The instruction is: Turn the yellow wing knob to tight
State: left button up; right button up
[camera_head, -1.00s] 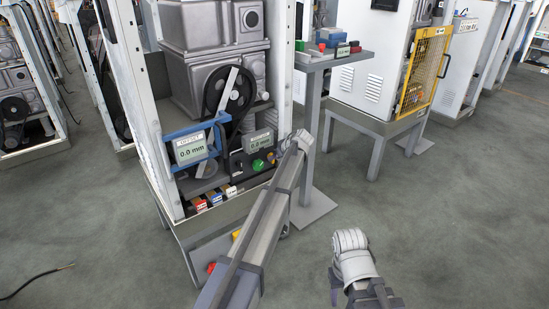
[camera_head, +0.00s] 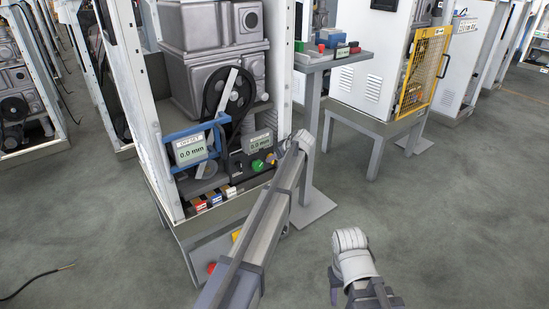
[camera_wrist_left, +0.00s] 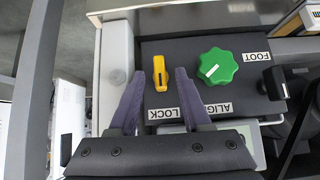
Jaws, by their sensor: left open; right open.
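The yellow wing knob (camera_wrist_left: 161,82) is on a dark panel beside the LOCK label in the left wrist view. Its wing lies nearly upright in that picture. My left gripper (camera_wrist_left: 160,74) is open, with one finger on each side of the knob. Gaps show between the knob and both fingers. The green knob (camera_wrist_left: 217,67), with a white mark, is right of the right finger, above the ALIGN label. It also shows in the head view (camera_head: 258,165). There, my left wrist hides the left fingers.
The panel sits low in an open machine frame, beside a display (camera_head: 257,144) reading 0.0 mm. A blue-framed OFFSET display (camera_head: 190,149) also reads 0.0 mm. A black wheel (camera_head: 228,102) is above. A grey stand (camera_head: 314,110) is right of the machine; open floor lies in front.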

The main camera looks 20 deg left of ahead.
pick_arm(q)
jog(key=p+v, duration=0.4)
jog(key=v, duration=0.3)
jog(key=s+d+f+m+g+h, duration=0.2)
jog(key=s+d+m, duration=0.3)
jog(key=s, duration=1)
jog(key=s+d+f+m+g+h, duration=0.2)
jog(key=s+d+m, duration=0.25)
jog(key=s, duration=1.15)
jog(key=s+d+f+m+g+h, duration=0.2)
jog(key=s+d+m, duration=0.35)
jog(key=s, duration=0.95)
notch_tip(320, 180, up, 35)
jog(key=p, duration=3.5)
jog(key=shift+w+d+n+p, duration=0.2)
jog(key=shift+d+n+p, duration=0.15)
jog(key=shift+n, duration=0.05)
